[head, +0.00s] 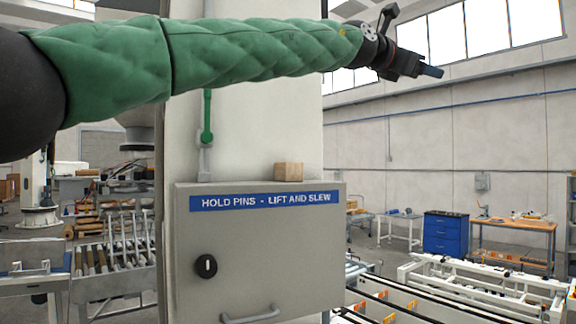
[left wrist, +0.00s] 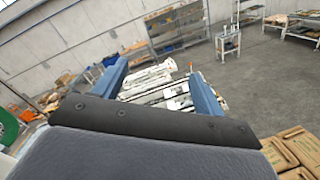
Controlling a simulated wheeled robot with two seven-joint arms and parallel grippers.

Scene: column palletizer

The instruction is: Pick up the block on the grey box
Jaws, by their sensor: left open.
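A small light-brown wooden block (head: 288,171) rests on top of the grey box (head: 285,258), right of the middle of its top, in the head view. The box has a blue label, a black lock and a handle on its front. My left gripper (head: 432,71) is up and to the right of the block, well apart from it, at the end of the green-sleeved arm. In the left wrist view its two blue fingers (left wrist: 156,70) stand apart with nothing between them. The block does not show in that view. My right gripper is in neither view.
A pale column (head: 250,135) rises behind the grey box. A roller conveyor (head: 105,258) stands at the left. White machine frames (head: 480,285), a blue cabinet (head: 445,233) and a workbench (head: 515,225) are at the right. Cardboard boxes (left wrist: 300,150) show in the left wrist view.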

